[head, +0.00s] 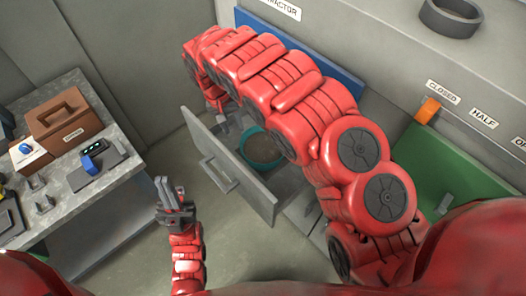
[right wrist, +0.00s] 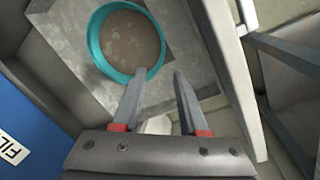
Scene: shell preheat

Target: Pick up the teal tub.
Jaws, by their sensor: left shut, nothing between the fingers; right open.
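The teal tub (head: 262,163) is round and open-topped, and stands in the pulled-out drawer (head: 228,170). My right arm covers part of it in the head view. In the right wrist view the tub (right wrist: 98,50) is at the upper left, with a grey-brown inside. My right gripper (right wrist: 158,78) is open and empty; its left fingertip overlaps the tub's near rim in the picture, and whether they touch I cannot tell. My left gripper (head: 170,183) is shut and empty, in front of the drawer and apart from the tub.
A workbench (head: 120,170) at the left holds a brown box (head: 65,122), a blue-and-white box (head: 28,153) and small items. A blue panel (head: 335,70) and a green panel (head: 450,175) are on the grey cabinet. A dark ring (head: 450,17) lies on top. Floor left of the drawer is clear.

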